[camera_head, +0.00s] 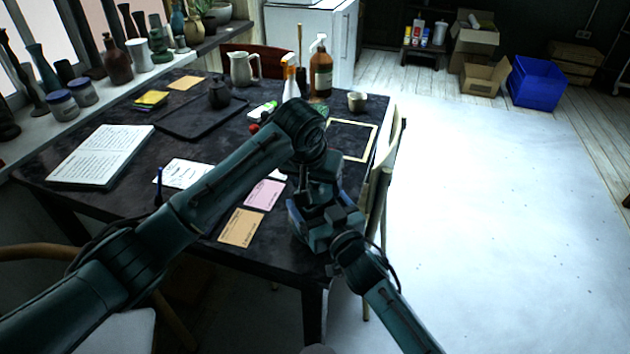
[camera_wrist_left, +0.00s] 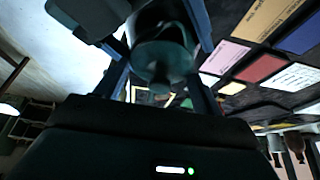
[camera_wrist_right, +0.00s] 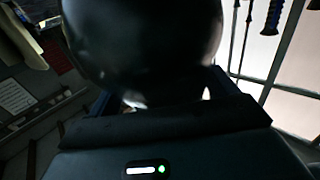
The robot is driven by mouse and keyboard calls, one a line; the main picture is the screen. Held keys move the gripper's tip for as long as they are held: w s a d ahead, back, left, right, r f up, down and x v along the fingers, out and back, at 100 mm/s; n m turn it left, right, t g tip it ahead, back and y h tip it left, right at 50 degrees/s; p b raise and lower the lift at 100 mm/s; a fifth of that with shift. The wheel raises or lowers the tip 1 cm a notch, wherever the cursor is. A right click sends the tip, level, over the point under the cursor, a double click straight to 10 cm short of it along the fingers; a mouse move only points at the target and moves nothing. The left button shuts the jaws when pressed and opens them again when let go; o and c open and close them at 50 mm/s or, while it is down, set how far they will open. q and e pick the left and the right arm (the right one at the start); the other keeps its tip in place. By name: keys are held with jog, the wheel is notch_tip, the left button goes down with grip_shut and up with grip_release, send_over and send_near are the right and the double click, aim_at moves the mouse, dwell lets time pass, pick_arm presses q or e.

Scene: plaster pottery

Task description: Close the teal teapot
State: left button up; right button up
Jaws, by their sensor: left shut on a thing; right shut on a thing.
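My left gripper (camera_wrist_left: 158,72) is shut on a dark teal rounded piece with a small knob, seemingly the teapot lid (camera_wrist_left: 160,57); its knob points towards my palm. My right gripper (camera_wrist_right: 157,92) is shut on a large dark, glossy round body, seemingly the teapot (camera_wrist_right: 145,40), which fills the top middle of the right wrist view. In the head view both grippers meet close together over the table's near right corner, the left above the right. My arms and grippers hide the teapot and lid there, so I cannot tell whether the lid touches the opening.
A chair (camera_head: 380,180) stands at right.

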pick_arm(q)
jog(key=shift+s+a+f, duration=0.1)
jog(key=shift+s+f, duration=0.05)
jog(key=shift+f, duration=0.25)
jog(key=o, duration=1)
jog(key=shift+r, duration=0.1)
jog(key=shift+o, duration=0.2)
jog(key=shift+r, duration=0.1)
jog(key=v, duration=1.2)
pick_arm(e)
jog(key=o, duration=1.3)
jog(key=shift+c, duration=0.2)
